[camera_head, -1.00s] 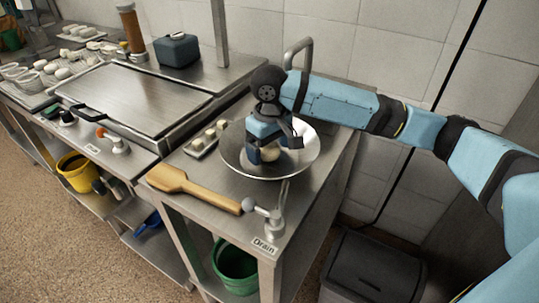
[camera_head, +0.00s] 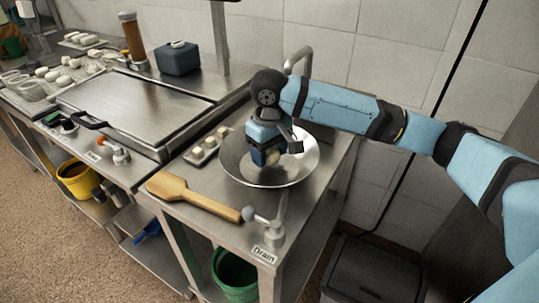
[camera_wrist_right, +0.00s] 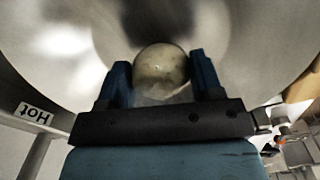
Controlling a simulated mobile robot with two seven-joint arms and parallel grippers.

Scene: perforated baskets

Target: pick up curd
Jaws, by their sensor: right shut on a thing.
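The curd (camera_wrist_right: 161,71) is a round, pale, off-white ball. In the right wrist view it sits between the two blue fingers of my right gripper (camera_wrist_right: 160,88), which is shut on it. In the head view the right gripper (camera_head: 269,157) points down into a wide metal bowl (camera_head: 302,170), and the curd is mostly hidden by the fingers. The bowl's wall also fills the background of the right wrist view (camera_wrist_right: 245,40). I cannot tell whether the curd touches the bowl's bottom. My left gripper is not in view.
A tap valve (camera_head: 270,225) is at the front edge, above a green bucket (camera_head: 236,270). A metal-lidded station (camera_head: 140,108) is further left.

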